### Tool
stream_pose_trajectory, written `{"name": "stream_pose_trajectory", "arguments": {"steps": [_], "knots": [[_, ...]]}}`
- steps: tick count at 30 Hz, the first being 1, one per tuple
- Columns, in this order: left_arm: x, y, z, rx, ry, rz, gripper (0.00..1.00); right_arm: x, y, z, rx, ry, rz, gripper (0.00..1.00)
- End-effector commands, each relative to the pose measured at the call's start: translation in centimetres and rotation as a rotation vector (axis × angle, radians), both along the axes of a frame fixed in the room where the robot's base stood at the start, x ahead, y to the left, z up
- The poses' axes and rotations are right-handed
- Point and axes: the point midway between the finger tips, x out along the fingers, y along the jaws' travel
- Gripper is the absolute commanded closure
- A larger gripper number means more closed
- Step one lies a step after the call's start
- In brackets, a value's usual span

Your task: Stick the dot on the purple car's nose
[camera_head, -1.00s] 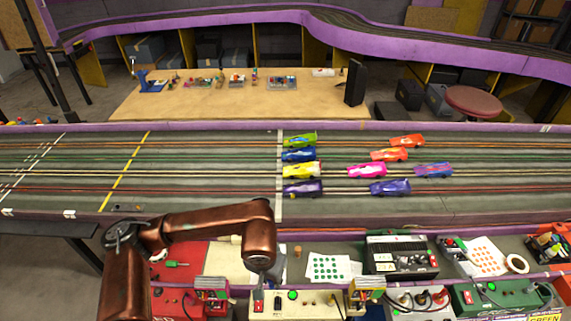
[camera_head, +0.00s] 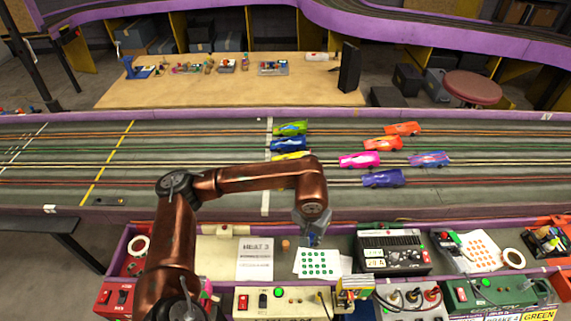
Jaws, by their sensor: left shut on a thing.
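My left gripper (camera_head: 311,241) hangs with its fingers down at the upper edge of a white sheet of green dots (camera_head: 320,263). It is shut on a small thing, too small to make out. A purple car (camera_head: 383,178) stands on the track, right of and beyond the gripper. The other purple car, at the white line, is hidden behind my left arm. A second white sheet, with orange dots (camera_head: 477,246), lies further right. My right gripper is not in view.
Pink (camera_head: 360,160), orange (camera_head: 383,144), blue (camera_head: 288,144) and green (camera_head: 291,128) cars share the track (camera_head: 500,185). A timer box (camera_head: 392,250), a tape roll (camera_head: 514,258) and controllers crowd the bench.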

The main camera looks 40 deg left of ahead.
Motion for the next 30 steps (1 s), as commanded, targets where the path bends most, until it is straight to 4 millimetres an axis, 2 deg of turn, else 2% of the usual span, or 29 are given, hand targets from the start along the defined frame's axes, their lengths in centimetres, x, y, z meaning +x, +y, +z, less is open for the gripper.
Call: {"name": "stream_pose_trajectory", "arguments": {"steps": [1, 3, 5, 9, 13, 18, 21, 24, 30], "knots": [[2.5, 2.2, -0.9, 0.003, 0.001, 0.055, 1.0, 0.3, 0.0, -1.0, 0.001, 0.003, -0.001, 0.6], [5.3, 5.0, -1.2, 0.003, 0.002, 0.117, 1.0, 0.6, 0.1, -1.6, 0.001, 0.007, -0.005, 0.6], [7.5, 7.4, -1.3, 0.001, 0.002, 0.167, 1.0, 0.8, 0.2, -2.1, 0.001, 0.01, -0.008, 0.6], [12.0, 13.8, -1.1, 0.002, 0.0, 0.291, 1.0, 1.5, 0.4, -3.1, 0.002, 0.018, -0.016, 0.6], [14.8, 20.0, -0.8, 0.0, 0.001, 0.402, 1.0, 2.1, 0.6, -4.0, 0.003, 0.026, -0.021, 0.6], [16.6, 26.4, -0.1, 0.0, 0.0, 0.512, 1.0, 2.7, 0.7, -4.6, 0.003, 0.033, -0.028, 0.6], [17.0, 28.7, 0.2, 0.001, 0.0, 0.549, 1.0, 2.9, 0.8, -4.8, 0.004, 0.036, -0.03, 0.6], [17.1, 29.9, 0.5, 0.0, -0.001, 0.569, 1.0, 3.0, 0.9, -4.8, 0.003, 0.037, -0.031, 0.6], [17.1, 30.3, -0.1, 0.001, 0.0, 0.576, 1.0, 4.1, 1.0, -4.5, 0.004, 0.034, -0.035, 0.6]]}}
